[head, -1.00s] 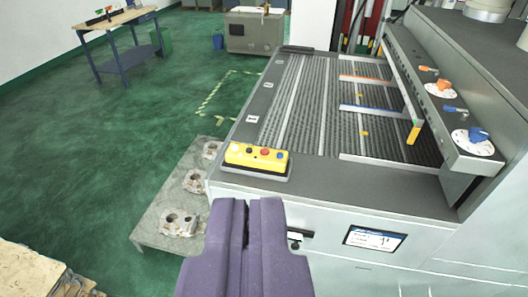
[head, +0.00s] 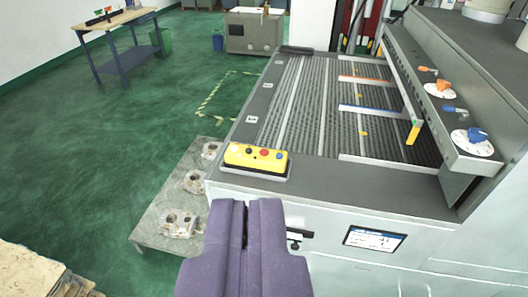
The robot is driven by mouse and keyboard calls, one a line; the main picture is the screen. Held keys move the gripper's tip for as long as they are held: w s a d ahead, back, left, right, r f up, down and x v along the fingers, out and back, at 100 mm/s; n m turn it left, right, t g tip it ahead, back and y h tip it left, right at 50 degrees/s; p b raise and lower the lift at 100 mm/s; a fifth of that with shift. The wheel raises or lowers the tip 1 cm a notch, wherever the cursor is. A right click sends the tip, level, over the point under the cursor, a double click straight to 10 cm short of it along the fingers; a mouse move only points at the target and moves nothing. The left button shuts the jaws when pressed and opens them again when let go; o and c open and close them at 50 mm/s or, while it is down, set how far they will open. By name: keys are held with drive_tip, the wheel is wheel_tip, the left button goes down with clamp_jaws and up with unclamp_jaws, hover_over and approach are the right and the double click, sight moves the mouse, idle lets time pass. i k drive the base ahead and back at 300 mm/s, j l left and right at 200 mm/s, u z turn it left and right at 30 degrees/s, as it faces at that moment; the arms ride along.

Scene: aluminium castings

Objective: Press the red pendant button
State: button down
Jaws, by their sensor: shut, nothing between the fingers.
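A yellow pendant box (head: 256,159) lies on a dark pad at the near left corner of the grey machine's top. A row of small buttons runs along its upper face. The red button (head: 264,150) is near the middle of the row, with a white or pale one at the left, a dark one beside it and a blue one to the right. My gripper (head: 246,204), with purple fingers, is shut and empty. In the picture its tips are just below the pendant box, apart from it. Nothing hides the red button.
The machine's ribbed bed (head: 310,105) extends behind the pendant, with orange and blue knobs at right. A small screen (head: 374,239) and a black handle are on its front. A low grey plate (head: 160,205) with castings stands at left. Green floor beyond is open.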

sight(263, 152)
drive_tip(key=i+j+z, duration=0.15)
drive_tip(key=i, duration=0.4)
drive_tip(key=i+j+z, duration=0.2)
drive_tip(key=i+j, duration=0.2)
drive_tip(key=i+j+z, duration=0.15)
drive_tip(key=i+j, duration=0.2)
drive_tip(key=i, duration=0.25)
